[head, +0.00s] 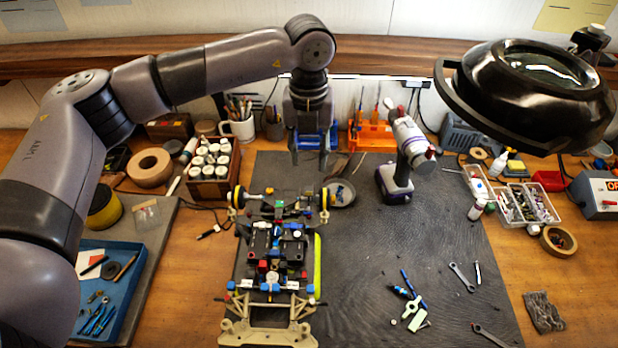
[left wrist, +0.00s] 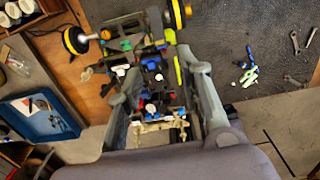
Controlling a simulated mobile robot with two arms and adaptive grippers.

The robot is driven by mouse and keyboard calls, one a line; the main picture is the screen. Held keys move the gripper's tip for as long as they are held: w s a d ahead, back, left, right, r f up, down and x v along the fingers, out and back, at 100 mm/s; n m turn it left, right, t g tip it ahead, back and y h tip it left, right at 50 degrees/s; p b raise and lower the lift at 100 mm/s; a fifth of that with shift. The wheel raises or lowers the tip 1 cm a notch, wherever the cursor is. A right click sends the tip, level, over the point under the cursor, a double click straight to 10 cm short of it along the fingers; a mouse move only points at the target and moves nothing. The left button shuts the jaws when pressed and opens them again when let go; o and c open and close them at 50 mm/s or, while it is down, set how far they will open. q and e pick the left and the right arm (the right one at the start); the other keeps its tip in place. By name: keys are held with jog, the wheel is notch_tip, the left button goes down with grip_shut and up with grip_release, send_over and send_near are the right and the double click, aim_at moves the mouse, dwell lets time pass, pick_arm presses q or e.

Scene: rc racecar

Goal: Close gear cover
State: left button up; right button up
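The RC car (head: 275,255) lies on the dark mat, its two yellow-rimmed wheel hubs at the far end and its beige front frame (head: 265,333) nearest me. The gear cover cannot be told apart for certain; small coloured parts crowd the far end (head: 280,207) between the hubs. My left gripper (head: 309,162) hangs fingers-down beyond and above that end, open, with nothing between its fingers. In the left wrist view the open fingers (left wrist: 168,78) frame the car (left wrist: 150,85), which lies beyond them. My right gripper is in neither view.
A round dark dish (head: 342,197) sits by the right hub. A power screwdriver (head: 398,165) stands right of it. A black magnifier lamp (head: 530,95) overhangs the right side. A blue tray (head: 110,295) lies left. The mat's right middle is mostly clear.

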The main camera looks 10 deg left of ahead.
aim_at(309, 192)
pick_arm(q)
notch_tip(309, 192, down, 9)
jog(key=p, duration=0.3)
jog(key=shift+f, duration=0.6)
grip_shut()
